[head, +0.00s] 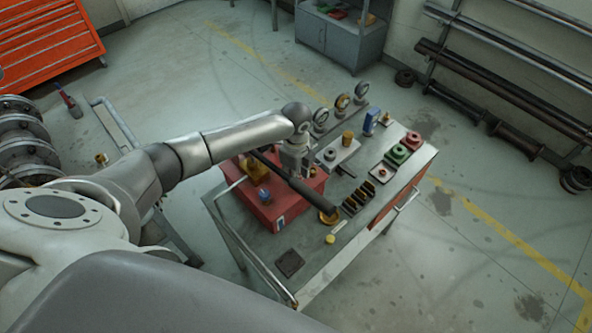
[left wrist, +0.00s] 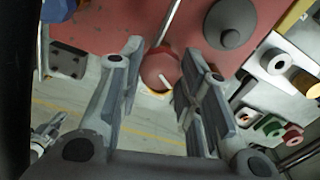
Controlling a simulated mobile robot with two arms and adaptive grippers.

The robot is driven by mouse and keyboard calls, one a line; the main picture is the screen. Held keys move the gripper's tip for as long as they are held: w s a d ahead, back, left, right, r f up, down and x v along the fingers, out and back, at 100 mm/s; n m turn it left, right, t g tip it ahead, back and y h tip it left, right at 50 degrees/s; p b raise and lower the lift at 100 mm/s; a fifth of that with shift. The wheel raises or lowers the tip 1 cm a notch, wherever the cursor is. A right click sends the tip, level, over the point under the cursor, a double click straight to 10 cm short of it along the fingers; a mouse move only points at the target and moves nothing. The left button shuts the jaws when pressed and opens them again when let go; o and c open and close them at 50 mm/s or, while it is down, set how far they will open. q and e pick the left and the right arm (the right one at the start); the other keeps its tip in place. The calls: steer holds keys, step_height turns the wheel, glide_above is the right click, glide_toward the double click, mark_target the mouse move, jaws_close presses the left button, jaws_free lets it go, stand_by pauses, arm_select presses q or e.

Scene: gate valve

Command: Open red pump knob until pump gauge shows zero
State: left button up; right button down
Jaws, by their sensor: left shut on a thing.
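The red pump box (head: 268,212) stands on the workbench in the head view, and its red face (left wrist: 110,25) fills the top of the left wrist view. My left gripper (head: 294,163) is over the box, pointing down. In the left wrist view its two fingers (left wrist: 162,72) stand on either side of the round red knob (left wrist: 158,60), shut on it. A pale strip lies across the knob. In the head view the knob is hidden by the gripper and a dark bar. I cannot make out a pump gauge reading. My right gripper is in neither view.
The dark bar (head: 300,186) slants across the box. The bench's near corner is mostly clear.

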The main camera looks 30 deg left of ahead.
arm_select(q)
steer(key=n, duration=0.4)
steer(key=shift+n, duration=0.3)
steer(key=n, duration=0.4)
steer(key=shift+w+r, duration=0.1)
steer(key=shift+n, duration=0.3)
steer(key=o, duration=1)
step_height(320, 180, up, 12)
steer(key=shift+a, duration=0.1)
stand_by(0.5)
